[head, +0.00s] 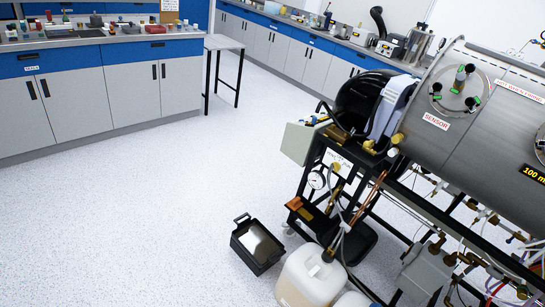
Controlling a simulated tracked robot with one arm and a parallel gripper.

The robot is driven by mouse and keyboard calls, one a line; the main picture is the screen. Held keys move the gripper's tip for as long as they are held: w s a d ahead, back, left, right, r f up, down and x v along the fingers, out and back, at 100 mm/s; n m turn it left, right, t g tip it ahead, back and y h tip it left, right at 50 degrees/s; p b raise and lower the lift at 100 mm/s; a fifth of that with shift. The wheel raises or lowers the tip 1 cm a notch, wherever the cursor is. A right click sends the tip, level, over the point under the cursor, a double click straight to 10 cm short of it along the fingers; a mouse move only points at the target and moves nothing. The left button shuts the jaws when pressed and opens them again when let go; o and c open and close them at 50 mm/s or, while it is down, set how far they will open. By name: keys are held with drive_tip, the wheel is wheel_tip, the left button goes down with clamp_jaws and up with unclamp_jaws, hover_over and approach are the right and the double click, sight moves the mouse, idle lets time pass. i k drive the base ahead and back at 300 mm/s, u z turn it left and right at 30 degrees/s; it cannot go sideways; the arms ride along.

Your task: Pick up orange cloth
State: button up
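I cannot make out an orange cloth for certain. A small orange-brown patch (295,203) shows at the left end of the low shelf of the black frame, under the steel chamber; it is too small to tell whether it is cloth. Small red and other coloured items (112,26) stand on the left counter, too small to identify. My gripper is not in view.
The steel chamber (470,105) on its black frame (390,185) fills the right side. A black tray (257,245) and a white jerrycan (312,277) stand on the floor. A small table (224,43) stands beside the left cabinets (95,95). The speckled floor (150,200) at left is clear.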

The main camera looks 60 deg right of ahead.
sight(294, 203)
drive_tip(key=z, duration=0.05)
drive_tip(key=i, duration=2.45)
drive_tip(key=z, duration=3)
drive_tip(key=i, duration=1.35)
drive_tip(key=u, duration=0.05)
